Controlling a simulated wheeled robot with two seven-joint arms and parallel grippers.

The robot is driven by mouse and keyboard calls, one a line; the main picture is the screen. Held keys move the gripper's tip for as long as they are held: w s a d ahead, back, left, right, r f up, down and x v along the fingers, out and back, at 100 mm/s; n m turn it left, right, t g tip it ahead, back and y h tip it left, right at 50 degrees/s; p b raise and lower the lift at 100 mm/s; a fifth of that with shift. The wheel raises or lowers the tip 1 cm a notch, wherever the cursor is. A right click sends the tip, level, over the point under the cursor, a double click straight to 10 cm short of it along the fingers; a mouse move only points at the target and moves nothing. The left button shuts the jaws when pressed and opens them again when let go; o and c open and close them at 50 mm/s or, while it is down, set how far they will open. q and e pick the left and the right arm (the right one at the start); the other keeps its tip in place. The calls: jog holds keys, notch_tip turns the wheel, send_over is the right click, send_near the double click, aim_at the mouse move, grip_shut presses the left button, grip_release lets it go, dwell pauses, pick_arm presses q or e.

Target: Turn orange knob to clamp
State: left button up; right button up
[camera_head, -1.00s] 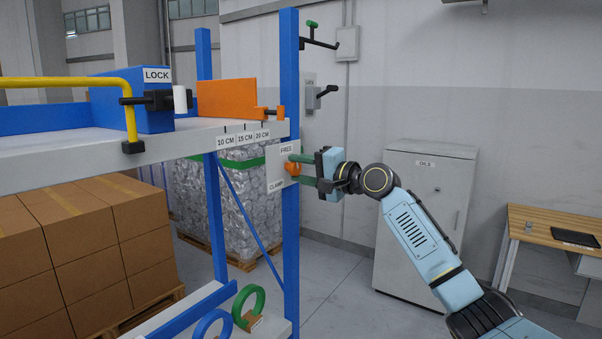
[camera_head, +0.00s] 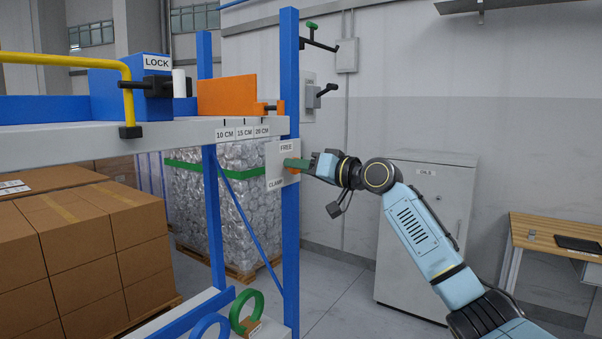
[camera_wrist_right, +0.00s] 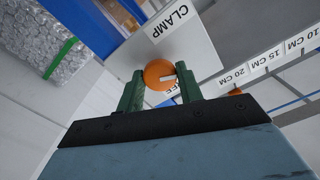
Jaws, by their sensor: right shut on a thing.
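The orange knob (camera_wrist_right: 159,74) sits on a white plate (camera_head: 276,168) fixed to the blue post; the plate reads FREE at the top and CLAMP at the bottom. A pale mark on the knob's face points toward the FREE label in the right wrist view. My right gripper (camera_head: 297,164) comes from the right and is shut on the knob, its green fingers (camera_wrist_right: 158,90) on either side of it. In the head view the fingers hide most of the knob. An orange plate (camera_head: 227,97) stands on the shelf above. My left gripper is not in view.
The shelf edge (camera_head: 170,133) with the 10, 15 and 20 CM labels lies just above the knob plate. The blue post (camera_head: 290,60) stands directly behind it. A grey cabinet (camera_head: 440,170) stands at the right. The floor between is clear.

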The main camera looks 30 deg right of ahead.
jog(key=n+b, duration=0.1)
jog(key=n, duration=0.3)
jog(key=shift+n, duration=0.4)
dwell(0.4)
jog(key=o, duration=1)
jog(key=b+v, duration=0.5)
jog(key=v, duration=0.8)
jog(key=shift+s, duration=0.2)
